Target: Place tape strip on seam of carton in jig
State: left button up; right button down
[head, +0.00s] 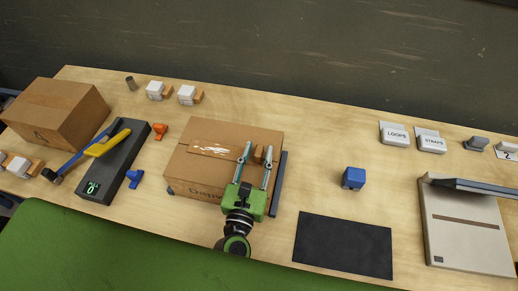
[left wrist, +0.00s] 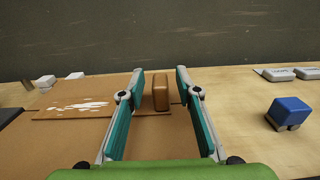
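The cardboard carton (head: 185,172) sits in the jig, whose dark side bar (head: 279,184) shows at its right. A brown tape strip with a glossy white glare (head: 213,150) lies across the carton top, roughly along the middle seam. Its exact alignment is hard to tell. It also shows in the left wrist view (left wrist: 75,108). A small brown grip block (left wrist: 161,92) stands at the strip's right end. My left gripper (head: 256,150) is over the right part of the carton, open, with the block between its fingers and gaps on both sides. My right gripper is out of view.
A blue block (head: 353,178) and a black mat (head: 343,245) lie right of the jig. A dark dispenser-like unit with a yellow handle (head: 110,145) and another carton (head: 55,112) stand left. White label blocks (head: 394,134) are at the back right. The table behind the carton is mostly clear.

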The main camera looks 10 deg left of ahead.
pick_arm(q)
jog(key=s+b, duration=0.3)
jog(key=s, duration=0.7)
jog(key=shift+s, duration=0.25)
